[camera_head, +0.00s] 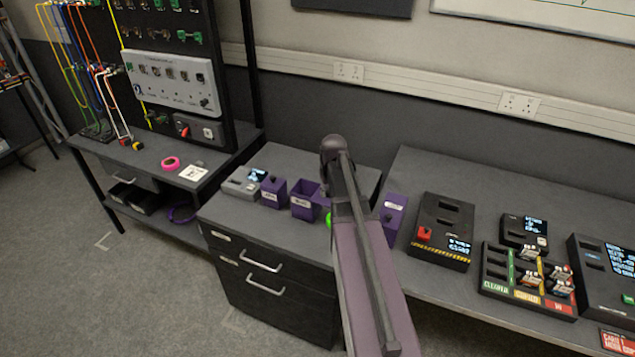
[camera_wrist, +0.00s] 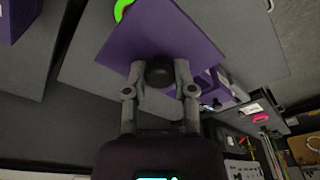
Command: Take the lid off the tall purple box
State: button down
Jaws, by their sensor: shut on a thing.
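My gripper (camera_wrist: 158,78) is shut on a dark round knob (camera_wrist: 159,68) on a flat purple lid (camera_wrist: 185,40) in the wrist view. I cannot tell whether the lid rests on a box or hangs clear. In the head view my arm hides the gripper and the lid. Purple boxes stand on the bench there: a labelled one (camera_head: 273,193) at left, an open-topped labelled one (camera_head: 304,207) beside it, and a taller-looking one (camera_head: 395,213) right of my arm. Which one is the tall purple box is not clear.
A green round thing (camera_head: 328,219) shows partly beside my arm. A grey device with a screen (camera_head: 243,182) stands left of the boxes. A black device with a red button (camera_head: 442,231) stands right of them. The drawer front (camera_head: 265,270) is below the bench edge.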

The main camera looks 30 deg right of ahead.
jog(key=shift+s+d+r, duration=0.1)
jog(key=shift+s, duration=0.75)
jog(key=shift+s+d+r, duration=0.1)
jog(key=shift+s, duration=0.7)
jog(key=shift+f, duration=0.1)
